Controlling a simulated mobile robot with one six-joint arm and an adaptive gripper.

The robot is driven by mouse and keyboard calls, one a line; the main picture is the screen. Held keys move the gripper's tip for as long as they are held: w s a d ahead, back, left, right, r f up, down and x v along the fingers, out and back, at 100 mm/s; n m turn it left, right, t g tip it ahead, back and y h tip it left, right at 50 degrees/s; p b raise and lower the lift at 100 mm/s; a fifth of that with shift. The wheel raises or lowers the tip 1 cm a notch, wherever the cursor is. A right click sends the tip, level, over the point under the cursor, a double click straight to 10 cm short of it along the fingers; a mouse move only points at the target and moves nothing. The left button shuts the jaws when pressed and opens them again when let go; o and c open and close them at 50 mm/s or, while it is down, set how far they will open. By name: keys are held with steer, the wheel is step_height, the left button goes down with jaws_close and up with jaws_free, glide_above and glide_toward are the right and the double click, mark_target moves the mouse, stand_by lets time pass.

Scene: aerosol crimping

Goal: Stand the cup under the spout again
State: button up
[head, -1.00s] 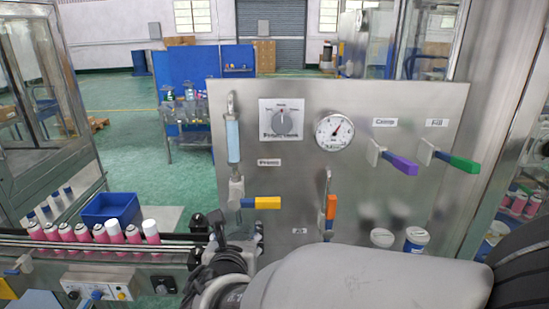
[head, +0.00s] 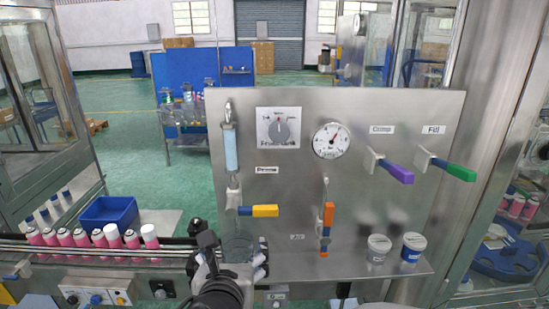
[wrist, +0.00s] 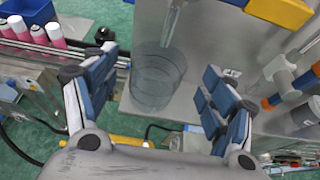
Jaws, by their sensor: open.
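The cup (wrist: 152,88) is a clear, see-through beaker. In the wrist view it appears upright on the steel ledge, with the spout (wrist: 174,22) just above its rim. In the head view the cup (head: 238,249) shows faintly below the yellow-handled valve (head: 258,210). My gripper (wrist: 160,66) is open, its blue-padded fingers spread to either side of the cup in the picture, with visible gaps. I cannot tell how deep the cup sits between them. In the head view my gripper (head: 234,254) is at the ledge's left end, partly hiding the cup.
A steel panel (head: 300,180) with a gauge and coloured handles stands behind the ledge (head: 345,268). Two lidded tubs (head: 396,247) sit on the ledge to the right. Pink cans (head: 82,238) line a conveyor at left, near a blue bin (head: 108,212). The ledge between is clear.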

steer(key=p+v, duration=0.1)
steer(key=v, duration=0.5)
steer(key=s+d+f+m+g+h, duration=0.1)
steer(key=s+d+m+g+h, duration=0.15)
steer(key=d+m, duration=0.75)
steer(key=s+d+f+m+g+h, duration=0.1)
steer(key=d+m+g+h, duration=0.2)
steer(key=d+m, duration=0.65)
steer(key=s+d+f+m+g+y, duration=0.1)
steer(key=s+d+m+g+y, duration=0.2)
steer(key=s+m, duration=0.7)
steer(key=m+y, duration=0.1)
steer(key=m, duration=0.6)
steer(key=shift+d, duration=0.2)
steer(key=shift+f+g+y, duration=0.1)
steer(key=shift+g+y, duration=0.15)
step_height(320, 180, down, 8)
steer(key=b, duration=0.8)
